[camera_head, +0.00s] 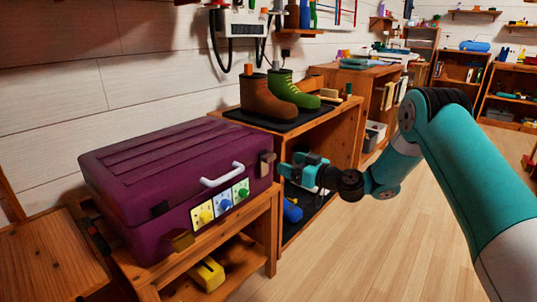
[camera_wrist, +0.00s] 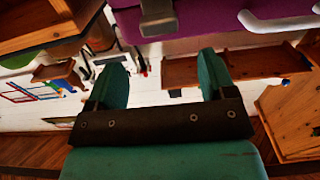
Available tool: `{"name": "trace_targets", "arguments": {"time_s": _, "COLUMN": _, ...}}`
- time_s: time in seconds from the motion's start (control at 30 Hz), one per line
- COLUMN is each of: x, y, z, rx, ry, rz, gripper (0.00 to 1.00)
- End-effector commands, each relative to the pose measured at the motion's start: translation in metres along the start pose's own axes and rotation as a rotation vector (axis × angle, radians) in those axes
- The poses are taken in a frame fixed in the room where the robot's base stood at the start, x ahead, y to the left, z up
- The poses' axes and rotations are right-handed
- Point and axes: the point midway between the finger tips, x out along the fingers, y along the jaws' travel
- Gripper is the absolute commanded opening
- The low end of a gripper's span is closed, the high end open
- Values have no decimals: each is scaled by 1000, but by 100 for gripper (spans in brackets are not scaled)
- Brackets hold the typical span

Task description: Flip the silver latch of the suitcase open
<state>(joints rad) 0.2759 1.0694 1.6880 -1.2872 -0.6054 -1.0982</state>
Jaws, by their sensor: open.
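The purple suitcase (camera_head: 150,160) lies closed on a wooden shelf unit, with a white handle (camera_head: 221,176) on its front. A grey-brown metallic latch (camera_head: 267,165) is at the right end of its front. In the wrist view this latch (camera_wrist: 158,18) shows at the top centre against the purple case (camera_wrist: 205,15). My gripper (camera_head: 284,166) is just right of the right-hand latch. In the wrist view my gripper (camera_wrist: 162,72) is open and empty, its fingertips apart from the latch.
Yellow, blue and green picture tiles (camera_head: 222,204) sit on the case front below the handle. A brown boot (camera_head: 256,95) and a green boot (camera_head: 290,92) stand on a black tray on the cabinet (camera_head: 322,130) behind my gripper. The wooden floor (camera_head: 380,240) is clear.

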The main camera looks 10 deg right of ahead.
Motion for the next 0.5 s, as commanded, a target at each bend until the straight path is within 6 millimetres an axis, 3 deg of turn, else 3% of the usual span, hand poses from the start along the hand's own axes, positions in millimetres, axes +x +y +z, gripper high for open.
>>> {"name": "trace_targets", "arguments": {"time_s": 0.2, "x": 49, "y": -1, "z": 1, "rx": -4, "ry": 3, "rz": -3, "gripper": 77}}
{"name": "trace_targets", "arguments": {"time_s": 0.5, "x": 85, "y": 0, "z": 0, "rx": -1, "ry": 0, "rz": -1, "gripper": 77}}
